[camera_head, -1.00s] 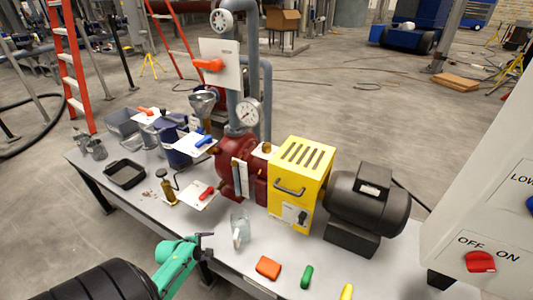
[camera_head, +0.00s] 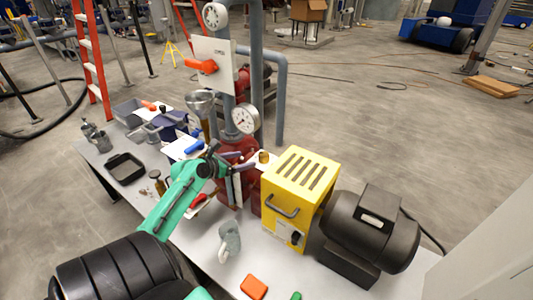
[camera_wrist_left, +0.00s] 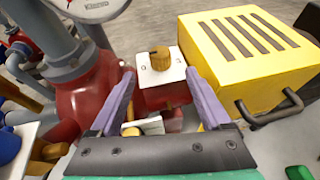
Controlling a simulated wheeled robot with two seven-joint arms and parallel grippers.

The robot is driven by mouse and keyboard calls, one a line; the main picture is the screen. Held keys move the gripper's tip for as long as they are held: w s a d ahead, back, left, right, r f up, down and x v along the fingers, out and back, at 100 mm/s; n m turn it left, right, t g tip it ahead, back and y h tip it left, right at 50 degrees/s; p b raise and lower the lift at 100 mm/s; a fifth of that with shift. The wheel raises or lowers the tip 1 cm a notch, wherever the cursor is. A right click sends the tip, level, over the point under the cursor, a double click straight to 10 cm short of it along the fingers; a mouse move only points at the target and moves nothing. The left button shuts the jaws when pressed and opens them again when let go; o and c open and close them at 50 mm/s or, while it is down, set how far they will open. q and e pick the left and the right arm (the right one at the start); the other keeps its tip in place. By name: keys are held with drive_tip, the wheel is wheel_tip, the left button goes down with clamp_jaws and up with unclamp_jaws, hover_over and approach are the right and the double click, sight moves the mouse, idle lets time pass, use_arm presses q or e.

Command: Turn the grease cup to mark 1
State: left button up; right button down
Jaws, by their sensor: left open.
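The grease cup (camera_head: 264,156) is a small brass knob on a white plate, between the red pump (camera_head: 238,150) and the yellow box. In the left wrist view the brass cup (camera_wrist_left: 160,58) stands on its white plate (camera_wrist_left: 148,80), a dark line on its top. The marks on the plate are too small to read. My left gripper (camera_head: 243,162) is open and empty, just short of the cup. In the left wrist view its purple fingers (camera_wrist_left: 160,76) straddle the line to the cup, which shows between and beyond the tips. My right gripper is out of view.
The yellow box (camera_head: 292,190) with a handle stands right of the cup, and a black motor (camera_head: 368,230) beyond it. A pressure gauge (camera_head: 245,119) and grey pipes rise behind the pump.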

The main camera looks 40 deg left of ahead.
sight(260, 156)
use_arm(q)
drive_tip(key=x, duration=0.8)
drive_tip(key=shift+s+f+b, duration=0.1)
drive_tip(key=shift+b, duration=0.2)
drive_tip(key=x, duration=0.3)
drive_tip(key=shift+w+f+b, duration=0.2)
drive_tip(key=shift+b, duration=0.15)
drive_tip(key=shift+w, duration=0.25)
drive_tip(key=shift+c, duration=1.2)
drive_tip(key=c, duration=1)
drive_tip(key=shift+f, duration=0.1)
clamp_jaws()
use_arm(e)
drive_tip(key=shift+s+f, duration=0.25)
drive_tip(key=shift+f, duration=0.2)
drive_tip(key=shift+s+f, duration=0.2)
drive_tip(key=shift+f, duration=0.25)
